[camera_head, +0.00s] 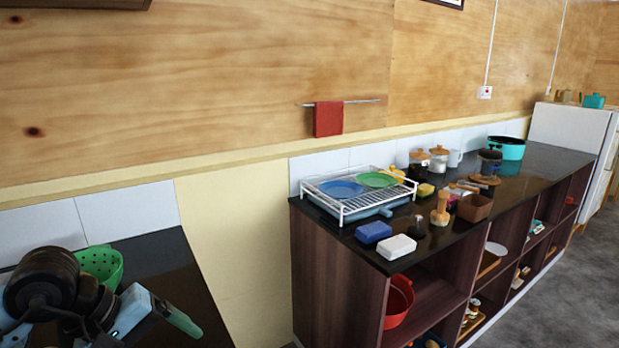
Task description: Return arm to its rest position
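My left arm comes in at the lower left corner, with black joints and pale blue-grey links. The end of my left gripper (178,319) appears as a dark greenish finger-like part over the black counter. Its other finger cannot be made out, so its opening is unclear. No object is clearly seen in it. My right arm and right gripper are out of view.
A green colander (101,262) stands on the left black counter (158,262), close behind my arm. Past a gap, a right counter (448,229) holds a white dish rack (345,210), sponges, jars and a teal pot (507,148). Grey floor is clear at right.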

